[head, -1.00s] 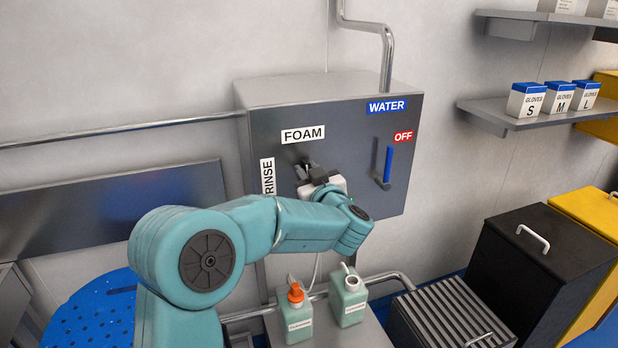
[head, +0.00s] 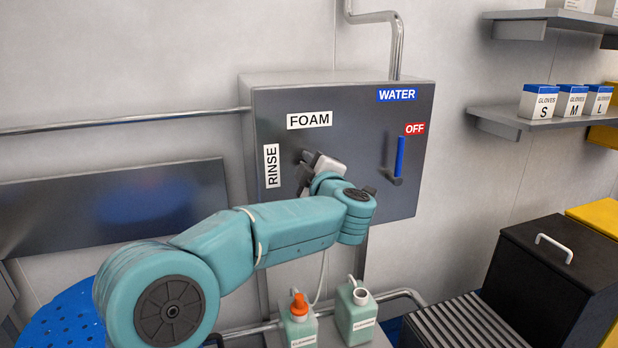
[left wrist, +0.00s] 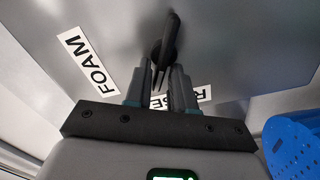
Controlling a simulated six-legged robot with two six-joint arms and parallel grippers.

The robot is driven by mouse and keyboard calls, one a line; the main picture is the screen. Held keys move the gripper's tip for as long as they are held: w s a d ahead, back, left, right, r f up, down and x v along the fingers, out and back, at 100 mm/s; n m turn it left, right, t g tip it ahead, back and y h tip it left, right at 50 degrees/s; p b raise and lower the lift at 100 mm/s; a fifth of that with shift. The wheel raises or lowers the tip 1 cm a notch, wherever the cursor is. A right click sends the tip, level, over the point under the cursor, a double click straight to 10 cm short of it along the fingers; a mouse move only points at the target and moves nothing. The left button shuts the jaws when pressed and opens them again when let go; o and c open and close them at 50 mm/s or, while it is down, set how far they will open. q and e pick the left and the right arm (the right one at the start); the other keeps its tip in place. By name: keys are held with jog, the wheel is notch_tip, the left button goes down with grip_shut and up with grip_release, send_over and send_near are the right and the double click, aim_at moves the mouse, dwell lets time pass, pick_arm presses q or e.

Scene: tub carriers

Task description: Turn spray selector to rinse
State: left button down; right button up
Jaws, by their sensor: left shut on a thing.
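The spray selector (left wrist: 170,38) is a dark lever on the grey panel (head: 350,105). My left gripper (left wrist: 160,80) is shut on the lever, with a finger on either side of it in the left wrist view. In the head view this gripper (head: 304,174) is at the panel, below the FOAM label (head: 309,120) and right of the RINSE label (head: 272,166). It hides most of the selector there, so the pointing direction is hard to tell. In the left wrist view the fingers partly cover the RINSE label (left wrist: 200,93). My right gripper is not in view.
An orange-capped bottle (head: 298,325) and a green jug (head: 356,318) stand below. A black bin (head: 550,275) is at right.

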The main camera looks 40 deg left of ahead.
pick_arm(q)
jog(key=shift+f+n+b, duration=0.3)
jog(key=shift+n+b, duration=0.8)
jog(key=shift+n, duration=0.2)
jog(key=shift+f+n+b, duration=0.3)
jog(key=shift+n+b, duration=0.75)
jog(key=shift+n, duration=0.25)
jog(key=c, duration=1)
grip_release()
jog(key=shift+o, duration=0.2)
jog(key=shift+r, duration=0.1)
jog(key=b+v, duration=0.1)
jog(key=v, duration=1.5)
jog(key=shift+s+b, duration=0.15)
jog(key=shift+b, duration=0.2)
